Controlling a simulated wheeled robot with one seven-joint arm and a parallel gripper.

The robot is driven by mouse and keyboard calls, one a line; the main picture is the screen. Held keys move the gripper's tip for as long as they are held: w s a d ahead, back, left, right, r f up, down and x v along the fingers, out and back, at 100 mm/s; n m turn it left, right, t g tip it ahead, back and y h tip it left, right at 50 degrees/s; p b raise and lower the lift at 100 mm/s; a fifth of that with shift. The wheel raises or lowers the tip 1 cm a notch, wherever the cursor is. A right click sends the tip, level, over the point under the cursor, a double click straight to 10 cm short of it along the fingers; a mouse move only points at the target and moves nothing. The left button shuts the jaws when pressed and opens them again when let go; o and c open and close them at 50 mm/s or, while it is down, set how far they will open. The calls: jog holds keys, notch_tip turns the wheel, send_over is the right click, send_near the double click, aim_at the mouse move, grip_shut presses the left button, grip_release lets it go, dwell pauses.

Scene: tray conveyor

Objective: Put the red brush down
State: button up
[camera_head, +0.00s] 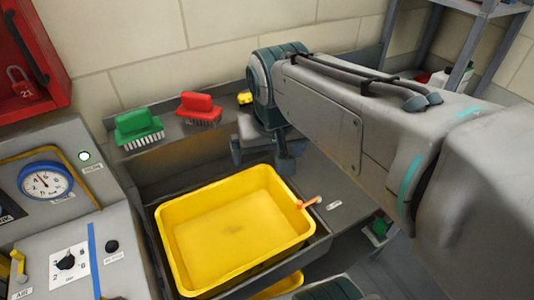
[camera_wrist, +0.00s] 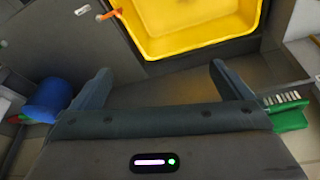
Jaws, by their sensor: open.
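The red brush (camera_head: 200,110) lies bristles down on the grey ledge along the back wall, right of a green brush (camera_head: 138,128). My gripper (camera_head: 263,160) is right of the red brush and nearer the camera, above the back edge of the conveyor. It is open, and nothing shows between its fingers (camera_wrist: 160,78) in the wrist view. The red brush is apart from the gripper and does not show in the wrist view. The green brush shows there at the right (camera_wrist: 288,118).
An empty-looking yellow tray (camera_head: 180,245) sits on the conveyor in front of the gripper. An orange-tipped lever (camera_head: 308,202) is at its right. A small yellow object (camera_head: 245,98) is on the ledge. A control panel (camera_head: 70,225) stands left. A blue object (camera_wrist: 46,100) is at the wrist view's left.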

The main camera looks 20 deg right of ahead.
jog(key=s+d+f, duration=0.1)
jog(key=s+f, duration=0.4)
jog(key=shift+n+t, duration=0.3)
jog(key=shift+n, duration=0.1)
jog(key=shift+d, duration=0.1)
notch_tip(320, 180, down, 2)
jog(key=shift+f+b, duration=0.15)
jog(key=shift+b, duration=0.8)
